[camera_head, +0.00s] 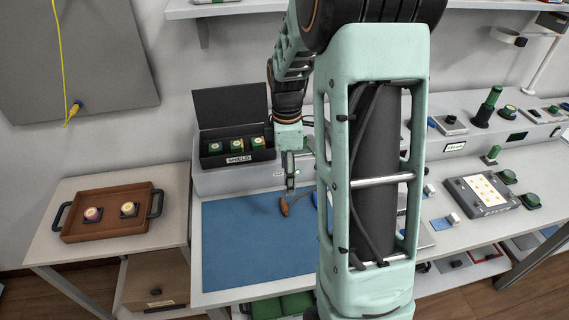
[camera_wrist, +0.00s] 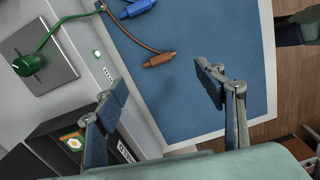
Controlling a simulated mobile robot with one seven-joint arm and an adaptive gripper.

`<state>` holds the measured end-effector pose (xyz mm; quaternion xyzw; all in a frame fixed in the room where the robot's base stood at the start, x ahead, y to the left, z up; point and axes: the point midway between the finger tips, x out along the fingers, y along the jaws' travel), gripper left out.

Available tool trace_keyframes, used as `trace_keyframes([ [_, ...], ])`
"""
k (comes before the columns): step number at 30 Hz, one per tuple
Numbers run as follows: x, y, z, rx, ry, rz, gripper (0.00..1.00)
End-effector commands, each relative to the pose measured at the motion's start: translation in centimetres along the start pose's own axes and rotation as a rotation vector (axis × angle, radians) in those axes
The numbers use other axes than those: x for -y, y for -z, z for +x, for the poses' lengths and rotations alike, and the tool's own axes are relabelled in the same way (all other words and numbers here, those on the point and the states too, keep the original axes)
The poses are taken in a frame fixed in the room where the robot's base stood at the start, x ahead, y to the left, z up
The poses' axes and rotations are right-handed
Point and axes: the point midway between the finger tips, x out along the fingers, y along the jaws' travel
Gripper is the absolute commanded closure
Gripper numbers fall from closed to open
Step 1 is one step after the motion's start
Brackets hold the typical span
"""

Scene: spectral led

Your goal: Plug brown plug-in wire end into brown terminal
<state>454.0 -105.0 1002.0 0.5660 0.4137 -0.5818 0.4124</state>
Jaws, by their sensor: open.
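The brown plug-in wire end (camera_wrist: 160,59) lies on the blue mat in the wrist view, its brown wire curving up to the upper left. In the head view the brown wire end (camera_head: 284,206) shows on the mat near my gripper (camera_head: 291,180). In the wrist view my gripper (camera_wrist: 150,103) is open, its fingers wide apart with nothing between them. The wire end is ahead of the fingertips, not touching them. I cannot make out the brown terminal in either view; my arm hides part of the bench.
A blue plug (camera_wrist: 137,8) lies beyond the brown one. A green plug (camera_wrist: 27,65) sits on a grey plate at left. A black SHIELD box (camera_head: 238,158) stands behind the blue mat (camera_head: 245,250). A brown tray (camera_head: 105,232) is at left. The mat's front is clear.

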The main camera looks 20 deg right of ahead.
Motion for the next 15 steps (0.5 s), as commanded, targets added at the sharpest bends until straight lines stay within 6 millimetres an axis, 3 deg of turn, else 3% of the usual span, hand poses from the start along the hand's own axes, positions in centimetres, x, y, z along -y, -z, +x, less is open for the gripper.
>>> trace_keyframes([
  [8, -0.8, 1.4, 1.6, -0.017, -0.014, -0.129, 0.36],
  [15, -0.7, 1.4, 5.5, -0.016, -0.010, -0.126, 0.36],
])
